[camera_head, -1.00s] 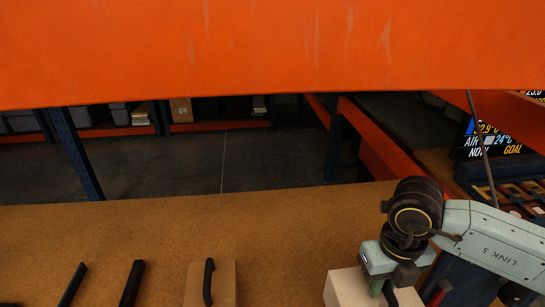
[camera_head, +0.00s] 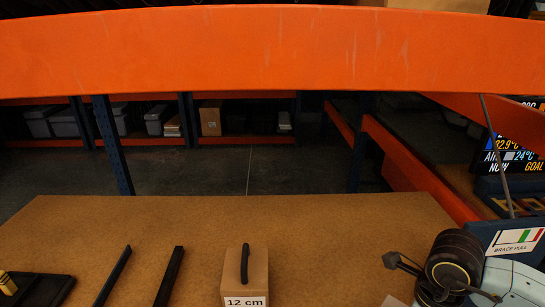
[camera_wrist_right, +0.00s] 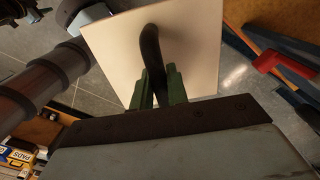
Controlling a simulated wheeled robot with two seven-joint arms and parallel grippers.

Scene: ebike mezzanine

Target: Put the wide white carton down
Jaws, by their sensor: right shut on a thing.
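The wide white carton (camera_wrist_right: 197,48) fills the upper middle of the right wrist view, its pale top facing the camera. A black arched handle stands on that top. My right gripper (camera_wrist_right: 158,86) has its green fingers shut on the handle. Grey floor tiles show around the carton in this view, and its underside is hidden. My left gripper is not in view.
The brown shelf board (camera_head: 330,225) has clear room in its middle and back. On it stand a brown carton labelled 12 cm (camera_head: 258,275), two black bars (camera_head: 170,276) and a black tray (camera_head: 45,290). An orange beam (camera_head: 250,50) crosses above. A sign post stands right.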

